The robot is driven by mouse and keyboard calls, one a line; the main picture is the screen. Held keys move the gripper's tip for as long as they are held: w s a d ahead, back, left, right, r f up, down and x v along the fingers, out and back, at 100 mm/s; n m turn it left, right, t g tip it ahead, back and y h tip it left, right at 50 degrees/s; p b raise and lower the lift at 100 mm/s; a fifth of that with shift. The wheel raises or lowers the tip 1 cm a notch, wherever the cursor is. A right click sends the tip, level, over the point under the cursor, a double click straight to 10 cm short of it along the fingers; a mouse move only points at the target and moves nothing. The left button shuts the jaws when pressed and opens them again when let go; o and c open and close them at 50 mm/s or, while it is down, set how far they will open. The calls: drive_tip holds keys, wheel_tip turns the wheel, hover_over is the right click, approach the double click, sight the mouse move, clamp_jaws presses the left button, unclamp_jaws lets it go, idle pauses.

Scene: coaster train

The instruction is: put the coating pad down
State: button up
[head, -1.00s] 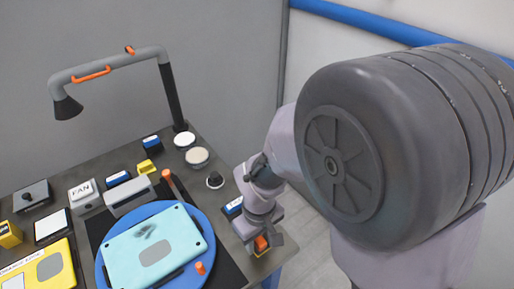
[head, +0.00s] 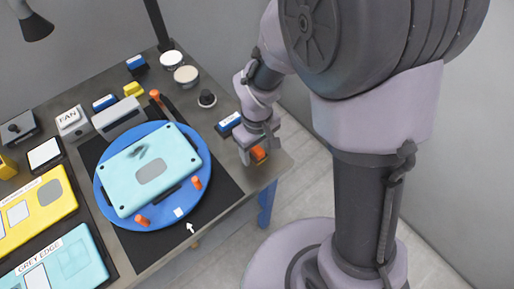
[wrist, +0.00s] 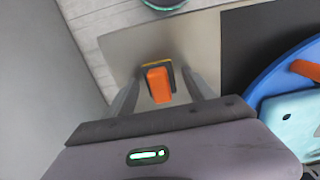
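The pad with an orange grip and a yellow-and-dark base (head: 259,154) sits at the table's front right corner. I take it to be the coating pad. In the wrist view its orange grip (wrist: 159,86) stands between my two fingers, with a visible gap on each side. My gripper (head: 261,143) points down over this corner. Its fingers (wrist: 160,80) are apart and do not appear to grip the pad. The pad seems to rest on the table top, though its underside is hidden.
A blue round turntable (head: 104,196) holding a light-blue panel (head: 185,155) with orange pegs stands left of my gripper. A blue-and-white block (head: 229,123) and a black knob (head: 207,98) are close by. The table's edge (head: 285,172) is just right of the pad.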

wheel_tip(320, 180, up, 12)
drive_tip(key=p, duration=0.5)
wheel_tip(320, 180, up, 6)
drive_tip(key=m+t, duration=0.1)
drive_tip(key=m, duration=0.2)
hover_over(257, 149)
drive_tip(key=s+d, duration=0.1)
drive_tip(key=d, duration=0.1)
drive_tip(key=s+d+r+m+t+y, duration=0.2)
drive_tip(key=s+d+r+m+t, duration=0.2)
drive_tip(key=s+r+m, duration=0.4)
drive_tip(key=shift+s+d+r+t, duration=0.4)
drive_tip(key=shift+s+r, duration=0.4)
drive_tip(key=shift+s, duration=0.3)
wheel_tip(257, 149, down, 5)
drive_tip(key=b, duration=0.4)
drive_tip(key=shift+r, duration=0.2)
